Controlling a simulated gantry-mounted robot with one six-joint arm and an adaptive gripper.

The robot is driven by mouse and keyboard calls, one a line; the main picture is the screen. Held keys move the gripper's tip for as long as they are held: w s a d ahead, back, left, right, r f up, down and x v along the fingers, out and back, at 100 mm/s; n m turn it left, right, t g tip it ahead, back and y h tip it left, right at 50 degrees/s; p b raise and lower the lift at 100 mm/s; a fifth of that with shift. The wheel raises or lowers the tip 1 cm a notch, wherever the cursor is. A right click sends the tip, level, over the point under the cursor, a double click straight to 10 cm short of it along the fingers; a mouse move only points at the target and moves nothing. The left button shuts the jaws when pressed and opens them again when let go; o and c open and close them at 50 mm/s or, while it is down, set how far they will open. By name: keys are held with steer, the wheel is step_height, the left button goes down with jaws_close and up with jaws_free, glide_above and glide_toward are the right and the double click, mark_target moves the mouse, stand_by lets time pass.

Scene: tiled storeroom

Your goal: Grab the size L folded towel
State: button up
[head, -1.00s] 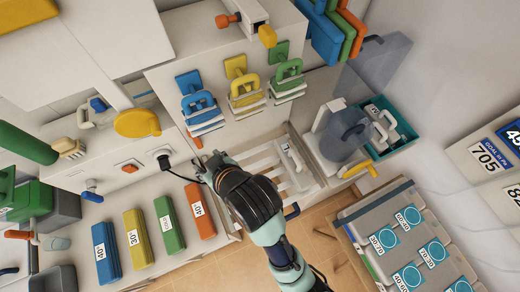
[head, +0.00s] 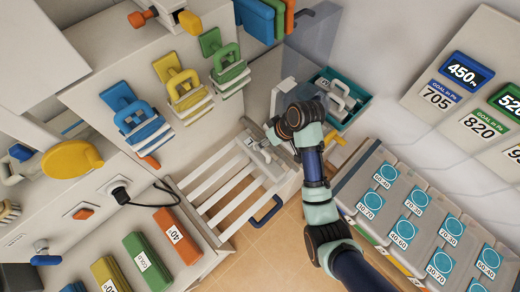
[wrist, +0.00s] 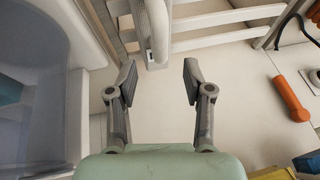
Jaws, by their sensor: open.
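A pale grey piece with a looped handle (head: 258,143) lies at the far end of the white slatted rack (head: 205,190). In the wrist view this piece (wrist: 153,32) has a small tag too small to read. I cannot tell whether it is the size L folded towel. My gripper (wrist: 158,76) is open and empty. Its fingers stand apart, one to each side of the piece's lower end, which looks just beyond the fingertips. In the head view my gripper (head: 272,137) is at the rack's right end, and my wrist hides part of it.
A teal bin (head: 357,109) holding similar grey handled pieces stands right of my wrist. A translucent blue-grey panel (head: 312,35) rises behind. Blue, yellow and green handled holders (head: 180,84) hang on the wall. Labelled grey boxes (head: 395,215) stand at right.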

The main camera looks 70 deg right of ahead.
steer(key=b, duration=0.1)
glide_above(260, 153)
step_height(260, 153, down, 5)
steer(key=shift+d+r, duration=0.1)
steer(key=shift+r, duration=0.1)
jaws_close()
